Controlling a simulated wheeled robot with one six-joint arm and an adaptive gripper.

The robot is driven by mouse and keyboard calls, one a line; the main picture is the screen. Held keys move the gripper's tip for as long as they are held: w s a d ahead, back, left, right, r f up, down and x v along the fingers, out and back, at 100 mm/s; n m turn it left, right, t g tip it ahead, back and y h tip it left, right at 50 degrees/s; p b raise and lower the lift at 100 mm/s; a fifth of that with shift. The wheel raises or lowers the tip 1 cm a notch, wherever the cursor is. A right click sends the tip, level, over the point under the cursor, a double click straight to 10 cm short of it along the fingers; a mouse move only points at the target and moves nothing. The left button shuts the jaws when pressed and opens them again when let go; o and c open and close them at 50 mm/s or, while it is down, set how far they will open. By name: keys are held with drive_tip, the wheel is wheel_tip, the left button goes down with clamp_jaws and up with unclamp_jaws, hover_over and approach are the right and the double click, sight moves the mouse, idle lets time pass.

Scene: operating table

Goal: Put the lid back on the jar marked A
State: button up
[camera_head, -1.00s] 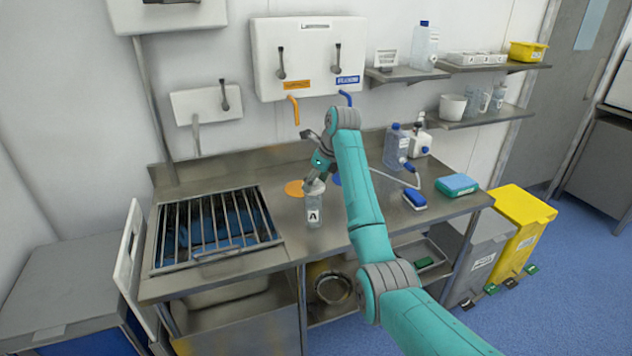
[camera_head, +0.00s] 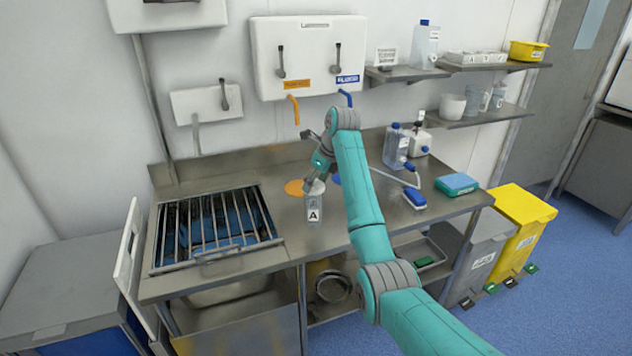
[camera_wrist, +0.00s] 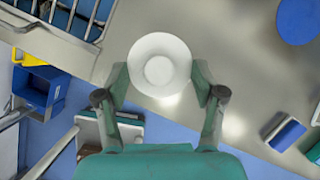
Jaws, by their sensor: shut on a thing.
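The jar marked A (camera_head: 314,212) stands upright on the steel counter (camera_head: 340,225), to the right of the grated sink. A white round lid (camera_wrist: 158,66) lies between the fingers of my gripper (camera_wrist: 160,85) in the wrist view. In the head view my gripper (camera_head: 314,188) is right at the jar's top, with the pale lid (camera_head: 316,187) at the jar's mouth. My gripper is shut on the lid. In the wrist view the lid hides the jar beneath it. I cannot tell whether the lid is fully seated.
A grated sink (camera_head: 215,228) lies to the left. An orange disc (camera_head: 294,187) is flat on the counter behind the jar. A blue brush (camera_head: 415,198), a blue sponge (camera_head: 457,184) and bottles (camera_head: 396,146) stand to the right. The counter around the jar is mostly clear.

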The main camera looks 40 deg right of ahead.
drive_tip(key=o, duration=1)
drive_tip(key=shift+c, duration=0.2)
drive_tip(key=shift+o, duration=0.2)
drive_tip(key=shift+r, duration=0.15)
drive_tip(key=shift+r, duration=3.4)
clamp_jaws()
